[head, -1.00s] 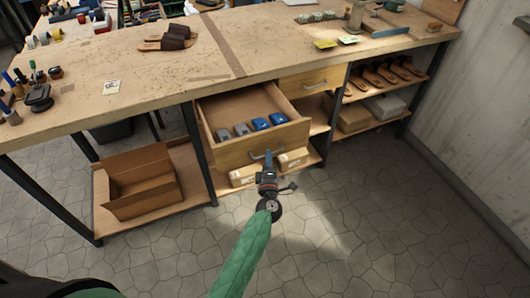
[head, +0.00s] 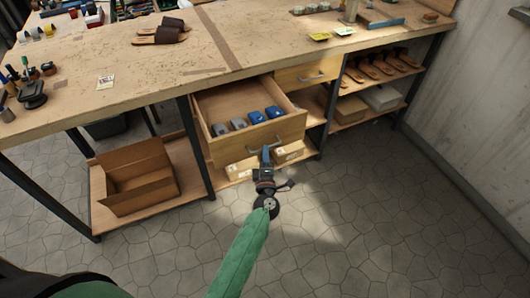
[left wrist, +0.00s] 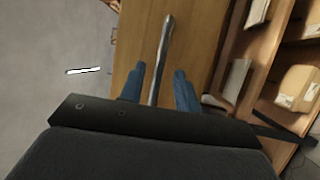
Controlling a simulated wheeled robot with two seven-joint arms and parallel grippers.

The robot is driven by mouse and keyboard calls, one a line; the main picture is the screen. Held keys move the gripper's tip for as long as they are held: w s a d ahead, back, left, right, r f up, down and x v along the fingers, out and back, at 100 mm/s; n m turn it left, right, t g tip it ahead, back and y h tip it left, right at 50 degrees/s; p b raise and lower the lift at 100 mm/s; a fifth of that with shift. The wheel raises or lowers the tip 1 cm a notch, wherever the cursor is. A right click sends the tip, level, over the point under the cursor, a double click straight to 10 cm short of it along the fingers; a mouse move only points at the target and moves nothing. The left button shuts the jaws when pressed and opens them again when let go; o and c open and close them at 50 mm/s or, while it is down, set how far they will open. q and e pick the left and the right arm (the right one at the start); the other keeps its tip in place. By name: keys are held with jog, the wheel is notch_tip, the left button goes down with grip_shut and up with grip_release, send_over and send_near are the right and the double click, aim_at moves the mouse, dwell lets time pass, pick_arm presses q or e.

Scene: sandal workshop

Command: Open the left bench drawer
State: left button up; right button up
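The left bench drawer (head: 228,147) is pulled well out below the bench top in the head view. Its wooden front carries a metal bar handle (head: 254,149), which also shows in the left wrist view (left wrist: 163,50). My left gripper (head: 266,152) is at the handle, in front of the drawer. In the left wrist view its two blue fingers (left wrist: 159,76) stand apart on either side of the bar, with a gap to each side. Inside the drawer lie grey blocks (head: 228,127) and blue blocks (head: 264,115). My right gripper is not in view.
A second drawer (head: 308,74) to the right is shut. Cardboard boxes (head: 240,171) sit on the shelf beneath the open drawer. An open carton (head: 135,180) stands on the lower left shelf. The stone floor (head: 360,225) in front is clear.

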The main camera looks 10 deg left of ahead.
pick_arm(q)
jog(key=v, duration=0.6)
jog(key=shift+s, duration=0.25)
jog(key=shift+d, duration=0.1)
jog(key=s+d+f+m+g+h, duration=0.3)
jog(key=d+f+m+g+h, duration=0.4)
jog(key=d+f+m+h, duration=0.6)
jog(key=s+a+f+m+g+y, duration=0.2)
jog(key=s+a+f+m+g, duration=0.15)
jog(key=f, duration=0.35)
jog(key=s+a+f+m+g+y, duration=0.2)
jog(key=s+f+m, duration=0.15)
jog(key=f, duration=0.35)
jog(key=s+a+f+g+y, duration=0.1)
jog(key=s+a+f, duration=0.4)
jog(key=s, duration=0.3)
jog(key=s+a+f+m+g+y, duration=0.1)
jog(key=s+a+f+g+y, duration=0.1)
jog(key=s+a+f, duration=0.4)
jog(key=s+a+f+g+y, duration=0.1)
jog(key=s+a+f, duration=0.4)
jog(key=s, duration=0.5)
jog(key=shift+s+a+f+m+g+y, duration=0.3)
jog(key=shift+f+g, duration=0.2)
jog(key=shift+g, duration=0.25)
